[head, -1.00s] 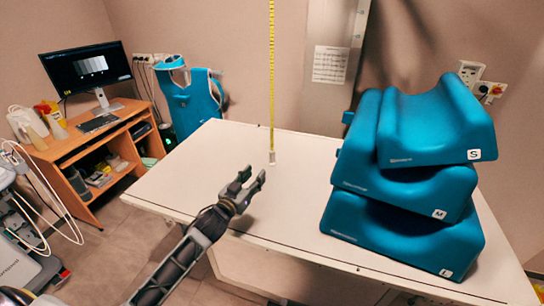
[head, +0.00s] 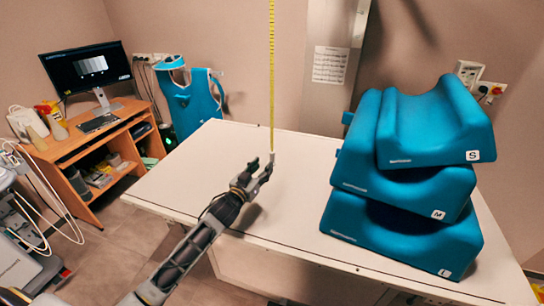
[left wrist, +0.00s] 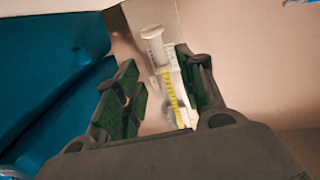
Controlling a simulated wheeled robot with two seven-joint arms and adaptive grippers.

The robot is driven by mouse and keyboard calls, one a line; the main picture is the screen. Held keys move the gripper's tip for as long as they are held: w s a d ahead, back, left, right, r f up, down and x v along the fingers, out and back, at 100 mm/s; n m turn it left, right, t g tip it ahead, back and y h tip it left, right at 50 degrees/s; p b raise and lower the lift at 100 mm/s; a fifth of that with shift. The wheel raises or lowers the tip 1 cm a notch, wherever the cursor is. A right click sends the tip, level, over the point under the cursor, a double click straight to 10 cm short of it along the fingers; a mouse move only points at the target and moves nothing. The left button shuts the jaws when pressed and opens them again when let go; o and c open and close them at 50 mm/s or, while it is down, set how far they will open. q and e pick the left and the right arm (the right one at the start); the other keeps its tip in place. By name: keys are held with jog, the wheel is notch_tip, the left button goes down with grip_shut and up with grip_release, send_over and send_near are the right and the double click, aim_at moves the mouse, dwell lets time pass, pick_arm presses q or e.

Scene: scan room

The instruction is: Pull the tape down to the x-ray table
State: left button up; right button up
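The yellow measuring tape (head: 271,80) hangs straight down from above the frame over the white x-ray table (head: 190,190). Its pale end piece (head: 273,155) is low, near the table top; I cannot tell whether it touches. My left gripper (head: 262,164) is at this end piece. In the left wrist view, the yellow tape (left wrist: 171,92) and its white end piece (left wrist: 158,48) lie between the two green-padded fingers (left wrist: 160,92). A gap shows beside the left finger; the right finger is close to the end piece. My right gripper is not in view.
Stacked blue cushions (head: 405,180) stand on the table's right side. A wooden desk (head: 95,150) with a monitor (head: 88,72) is at the left. A blue apron (head: 192,105) hangs behind the table. The table's left part is clear.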

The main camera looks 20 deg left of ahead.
aim_at(271, 157)
pick_arm(q)
jog(key=shift+w+d+p, duration=0.1)
jog(key=shift+w+d, duration=0.15)
jog(key=shift+w, duration=1.1)
jog(key=shift+w+d+p, duration=0.15)
jog(key=shift+w+d, duration=0.15)
jog(key=shift+w, duration=1.1)
jog(key=shift+w+d+p, duration=0.1)
jog(key=shift+w+d, duration=0.15)
jog(key=shift+w, duration=1.1)
grip_shut()
